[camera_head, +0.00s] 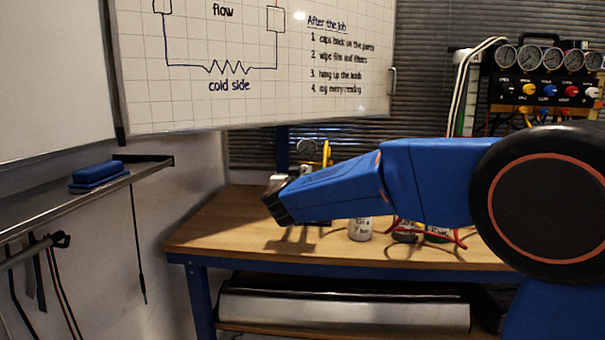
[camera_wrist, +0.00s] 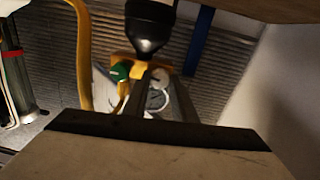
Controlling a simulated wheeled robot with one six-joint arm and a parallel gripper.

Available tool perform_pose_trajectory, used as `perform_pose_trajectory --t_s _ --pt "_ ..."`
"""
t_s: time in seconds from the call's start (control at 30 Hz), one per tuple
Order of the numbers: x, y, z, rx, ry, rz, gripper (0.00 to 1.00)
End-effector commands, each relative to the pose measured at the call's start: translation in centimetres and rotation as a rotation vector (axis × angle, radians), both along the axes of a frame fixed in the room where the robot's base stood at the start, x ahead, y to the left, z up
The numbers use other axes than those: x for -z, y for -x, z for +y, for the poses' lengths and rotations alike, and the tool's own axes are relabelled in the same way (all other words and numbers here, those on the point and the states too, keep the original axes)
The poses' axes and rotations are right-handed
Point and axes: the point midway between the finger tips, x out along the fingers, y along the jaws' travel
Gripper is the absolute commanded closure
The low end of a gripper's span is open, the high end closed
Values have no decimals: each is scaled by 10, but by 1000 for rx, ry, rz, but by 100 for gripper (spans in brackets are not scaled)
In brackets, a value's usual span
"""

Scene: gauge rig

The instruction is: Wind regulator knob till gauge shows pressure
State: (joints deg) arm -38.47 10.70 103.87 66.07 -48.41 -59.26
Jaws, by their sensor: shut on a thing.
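My gripper (camera_wrist: 160,76) reaches away from the wrist camera, with two dark fingers close together at the regulator. A yellow body with a green part sits beside the fingers. In the head view my blue arm reaches left over the bench, and its dark gripper end covers most of the regulator.
The wooden bench (camera_head: 215,222) is clear at its left front. A yellow hose (camera_wrist: 84,55) passes close beside the fingers. A gauge panel (camera_head: 545,85) stands at the right back.

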Motion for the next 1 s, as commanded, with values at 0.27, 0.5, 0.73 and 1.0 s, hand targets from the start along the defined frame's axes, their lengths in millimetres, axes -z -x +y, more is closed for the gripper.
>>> perform_pose_trajectory --t_s 0.27,0.5,0.73,1.0 --pt "0 0 0 0 -249 -20 98" --pt "0 0 -1 0 -477 -39 98" --pt "0 0 -1 0 -695 -57 98" --pt "0 0 -1 0 -951 -77 98"
